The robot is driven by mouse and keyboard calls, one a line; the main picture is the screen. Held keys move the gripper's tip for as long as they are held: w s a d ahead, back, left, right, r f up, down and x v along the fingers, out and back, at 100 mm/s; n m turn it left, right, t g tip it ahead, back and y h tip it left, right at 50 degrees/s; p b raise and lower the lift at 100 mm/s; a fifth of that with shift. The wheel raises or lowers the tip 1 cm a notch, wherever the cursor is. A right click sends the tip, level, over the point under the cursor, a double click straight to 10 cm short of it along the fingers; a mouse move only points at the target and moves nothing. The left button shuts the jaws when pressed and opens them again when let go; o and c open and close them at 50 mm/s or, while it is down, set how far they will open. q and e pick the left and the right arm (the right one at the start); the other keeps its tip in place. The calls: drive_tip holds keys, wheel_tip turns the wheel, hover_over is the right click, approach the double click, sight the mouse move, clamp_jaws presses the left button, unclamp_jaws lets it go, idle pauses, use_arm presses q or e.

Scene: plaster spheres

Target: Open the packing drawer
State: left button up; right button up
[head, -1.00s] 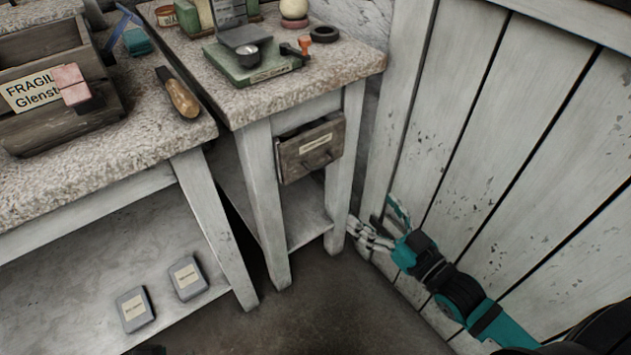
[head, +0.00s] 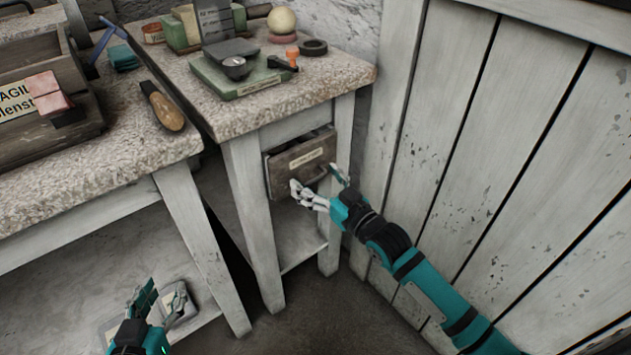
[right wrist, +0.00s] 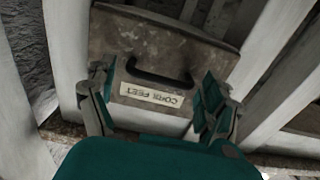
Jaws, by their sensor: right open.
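The packing drawer (head: 290,160) is a brown wooden drawer with a pale label and a dark handle (head: 320,174), set under the top of the narrow bench. A dark gap shows along its upper edge. My right gripper (head: 318,182) is open in front of the drawer, at the handle. In the right wrist view the drawer front (right wrist: 205,58) appears upside down, with the handle (right wrist: 158,78) between the spread fingers (right wrist: 152,98); I cannot tell whether they touch it. My left gripper (head: 163,293) is open and empty, low at the left, in front of the lower shelf.
The narrow bench top (head: 325,85) holds a green scale (head: 243,75), a black ring (head: 313,47) and a pale sphere (head: 281,20). A wooden-handled tool (head: 162,107) lies on the left bench. A plank wall (head: 480,130) stands close on the right.

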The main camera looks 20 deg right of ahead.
drive_tip(key=shift+w+a, duration=0.15)
drive_tip(key=shift+w, duration=0.25)
use_arm(q)
drive_tip(key=shift+w+d+r, duration=0.1)
drive_tip(key=shift+w+r, duration=0.05)
drive_tip(key=shift+r, duration=0.25)
use_arm(e)
drive_tip(key=shift+c, duration=0.2)
